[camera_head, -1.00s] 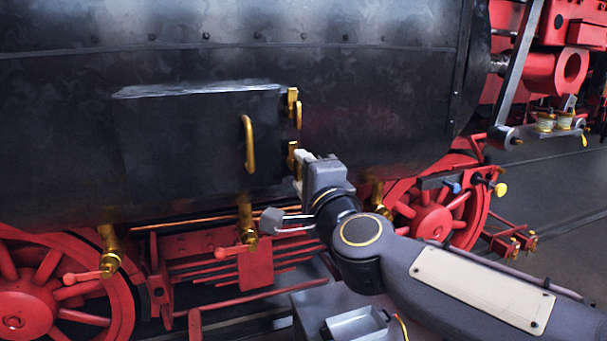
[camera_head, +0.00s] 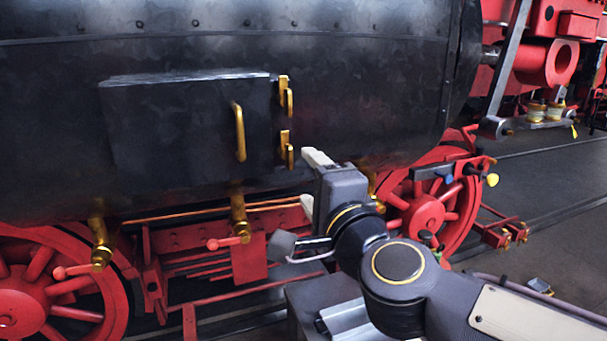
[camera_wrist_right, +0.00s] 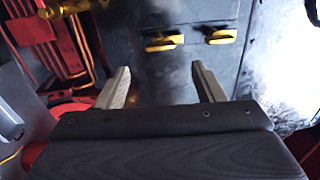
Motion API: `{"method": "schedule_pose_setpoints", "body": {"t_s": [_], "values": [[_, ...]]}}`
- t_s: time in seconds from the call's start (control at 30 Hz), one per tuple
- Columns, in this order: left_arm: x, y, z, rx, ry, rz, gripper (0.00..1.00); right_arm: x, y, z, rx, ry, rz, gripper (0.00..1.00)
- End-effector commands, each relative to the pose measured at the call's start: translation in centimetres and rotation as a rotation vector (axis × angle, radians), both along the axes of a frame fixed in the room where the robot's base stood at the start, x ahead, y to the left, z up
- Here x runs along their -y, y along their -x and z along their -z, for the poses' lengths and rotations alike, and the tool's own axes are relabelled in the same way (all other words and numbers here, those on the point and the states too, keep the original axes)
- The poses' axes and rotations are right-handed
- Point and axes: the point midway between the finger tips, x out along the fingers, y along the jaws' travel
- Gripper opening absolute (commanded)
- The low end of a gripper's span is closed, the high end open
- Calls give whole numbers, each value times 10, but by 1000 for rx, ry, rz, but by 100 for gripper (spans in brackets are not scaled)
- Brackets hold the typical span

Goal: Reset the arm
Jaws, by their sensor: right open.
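My right gripper (camera_head: 312,182) is open and empty, in front of the black boiler side, below and right of the brass latches. Its two pale fingers stand well apart in the right wrist view (camera_wrist_right: 160,90). The boiler's rectangular door (camera_head: 180,130) looks closed. It has a vertical brass handle (camera_head: 239,132) and two brass latches, an upper one (camera_head: 285,95) and a lower one (camera_head: 286,149). Both latches also show beyond the fingers in the right wrist view (camera_wrist_right: 221,36). No contact between gripper and latches shows. My left gripper is out of view.
Red spoked wheels stand at the lower left (camera_head: 28,285) and right (camera_head: 428,210). Brass valves (camera_head: 239,215) hang under the boiler, near my right wrist. A grey box with a metal tray (camera_head: 345,318) stands below my right arm. Floor at the right (camera_head: 550,190) is mostly clear.

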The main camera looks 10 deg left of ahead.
Motion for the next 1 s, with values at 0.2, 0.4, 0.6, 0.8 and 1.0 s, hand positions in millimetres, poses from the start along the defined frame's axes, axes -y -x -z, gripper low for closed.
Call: {"method": "schedule_pose_setpoints", "body": {"t_s": [0.2,0.4,0.6,0.8,1.0], "values": [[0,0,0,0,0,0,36,3,5,1,-1,1,0,62],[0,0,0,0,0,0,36,6,4,1,3,6,0,62],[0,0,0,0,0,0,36,72,8,25,92,227,-35,62],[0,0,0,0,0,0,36,176,52,123,64,680,-128,62],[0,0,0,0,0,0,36,253,124,226,-122,1007,-244,62]]}}
